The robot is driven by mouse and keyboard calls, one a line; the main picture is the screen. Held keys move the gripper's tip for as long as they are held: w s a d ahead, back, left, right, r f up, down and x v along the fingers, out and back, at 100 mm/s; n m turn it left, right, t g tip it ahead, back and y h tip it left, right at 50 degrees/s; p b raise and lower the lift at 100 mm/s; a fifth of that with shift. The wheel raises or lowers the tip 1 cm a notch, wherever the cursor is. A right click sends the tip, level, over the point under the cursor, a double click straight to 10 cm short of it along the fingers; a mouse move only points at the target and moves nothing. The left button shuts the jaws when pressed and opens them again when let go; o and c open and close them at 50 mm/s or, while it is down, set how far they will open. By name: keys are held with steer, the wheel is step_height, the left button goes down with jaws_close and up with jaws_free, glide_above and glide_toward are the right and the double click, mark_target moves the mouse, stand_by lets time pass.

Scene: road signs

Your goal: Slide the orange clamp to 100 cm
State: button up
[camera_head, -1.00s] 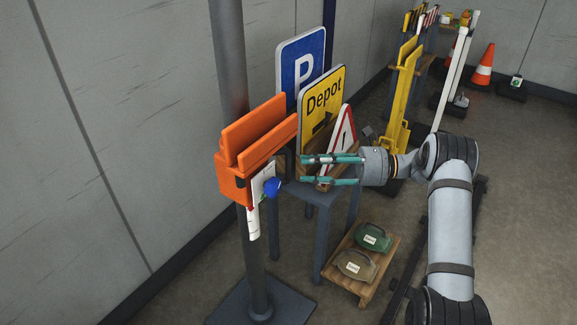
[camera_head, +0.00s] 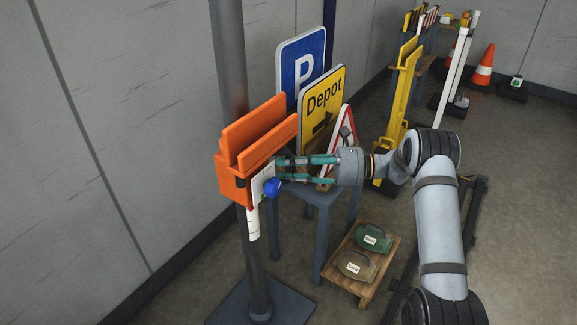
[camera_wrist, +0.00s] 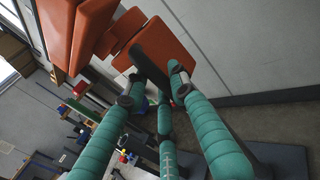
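The orange clamp (camera_head: 238,184) sits around the grey post (camera_head: 232,70), with two upright orange plates on top. A white plate (camera_head: 262,183) and a blue knob (camera_head: 272,188) are on its right side. A white strip (camera_head: 253,222) shows on the post below; its marks are too small to read. My gripper (camera_head: 279,169) has its teal fingers apart, pointing left, with the tips close to the clamp's white plate and the knob. I cannot tell whether they touch. In the wrist view, the orange clamp (camera_wrist: 160,52) is beyond the spread fingers, and the knob is mostly hidden.
Signs, including the blue P sign (camera_head: 301,62) and the yellow Depot sign (camera_head: 322,100), stand on a grey table (camera_head: 318,197) behind my gripper. A low wooden pallet (camera_head: 371,290) holds two weights. The wall is close behind the post.

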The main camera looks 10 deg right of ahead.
mark_target(296, 134)
jaws_close()
stand_by(0.4)
step_height(296, 134, up, 10)
steer(key=p, duration=0.6)
steer(key=shift+r, duration=0.15)
steer(key=shift+o, duration=2.1)
jaws_free()
steer(key=shift+f, duration=0.3)
steer(key=shift+d, duration=0.1)
